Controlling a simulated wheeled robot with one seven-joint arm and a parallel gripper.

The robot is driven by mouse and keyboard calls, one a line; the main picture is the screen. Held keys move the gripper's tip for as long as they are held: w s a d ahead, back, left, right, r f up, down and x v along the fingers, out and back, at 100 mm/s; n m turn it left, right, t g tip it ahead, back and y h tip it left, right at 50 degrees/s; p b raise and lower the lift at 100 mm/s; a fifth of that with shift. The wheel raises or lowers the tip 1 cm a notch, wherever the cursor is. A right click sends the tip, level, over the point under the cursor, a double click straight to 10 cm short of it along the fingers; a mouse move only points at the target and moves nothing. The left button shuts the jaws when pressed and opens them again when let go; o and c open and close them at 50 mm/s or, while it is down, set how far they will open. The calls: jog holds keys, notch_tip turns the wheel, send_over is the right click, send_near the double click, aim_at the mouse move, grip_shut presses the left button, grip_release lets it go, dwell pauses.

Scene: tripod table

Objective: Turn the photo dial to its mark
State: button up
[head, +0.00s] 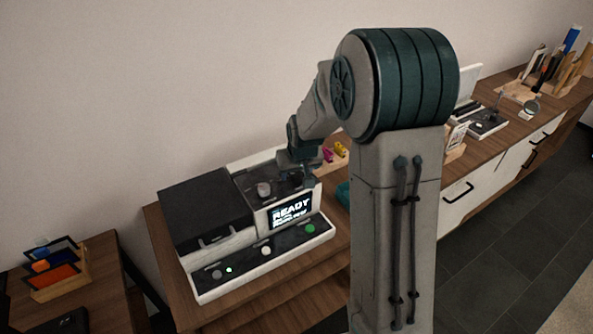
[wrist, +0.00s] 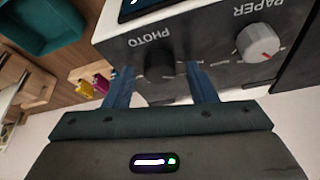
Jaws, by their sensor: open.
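The photo dial (wrist: 159,64) is a dark knob under the PHOTO label on the machine's dark panel in the wrist view. My gripper (wrist: 160,84) is open, with one blue finger on each side of this dial. I cannot tell whether the fingers touch it. Its mark and pointer are not clear to me. In the head view my gripper (head: 297,178) is over the right part of the machine's top panel and hides the photo dial.
A light grey paper dial (wrist: 259,42) with a red line sits right of the photo dial. A front strip with buttons (head: 266,250) runs below the screen. A teal bin (wrist: 42,24) and small pink and yellow items (wrist: 91,87) are close by.

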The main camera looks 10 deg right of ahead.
jog(key=shift+c, duration=0.3)
jog(key=c, duration=0.9)
jog(key=shift+b, duration=0.3)
jog(key=m+b, duration=0.1)
jog(key=m+h+b, duration=0.1)
jog(key=m, duration=0.1)
jog(key=shift+a+f+b, duration=0.15)
jog(key=shift+a+b, duration=0.05)
jog(key=shift+b, duration=0.1)
jog(key=shift+m+g+h+b, duration=0.2)
jog(key=shift+m+h+b, duration=0.35)
jog(key=shift+m, duration=0.65)
jog(key=shift+m+g+h+b, duration=0.2)
jog(key=shift+m+h+b, duration=0.35)
jog(key=shift+m, duration=0.65)
jog(key=shift+r, duration=0.2)
jog(key=o, duration=1)
jog(key=shift+c, duration=0.2)
